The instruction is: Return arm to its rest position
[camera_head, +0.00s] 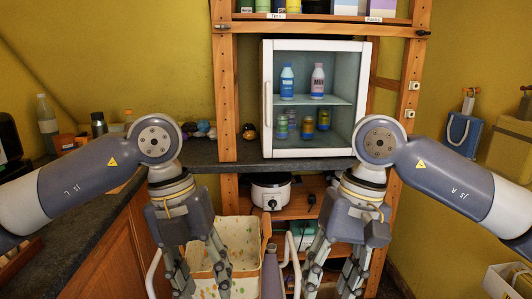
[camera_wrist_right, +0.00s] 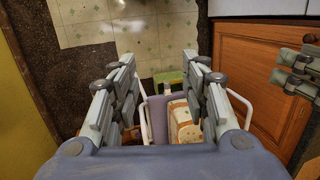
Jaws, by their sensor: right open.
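My right gripper (camera_head: 332,288) hangs pointing down on the right side of the head view. In the right wrist view its two fingers (camera_wrist_right: 165,90) stand wide apart with nothing between them at the tips. My left gripper (camera_head: 208,285) hangs pointing down on the left side of the head view, its fingers spread apart and empty. Both arms are bent in a near-mirrored pose in front of the shelf, clear of the counter. Part of the left gripper (camera_wrist_right: 298,68) also shows at the right edge of the right wrist view.
A basket with a patterned liner (camera_head: 222,245) stands below and between my grippers. A small white fridge (camera_head: 357,100) with bottles and cans stands on the wooden shelf unit (camera_head: 224,85). A dark counter (camera_head: 75,220) runs along the left. A white cooker (camera_head: 271,193) sits on a lower shelf.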

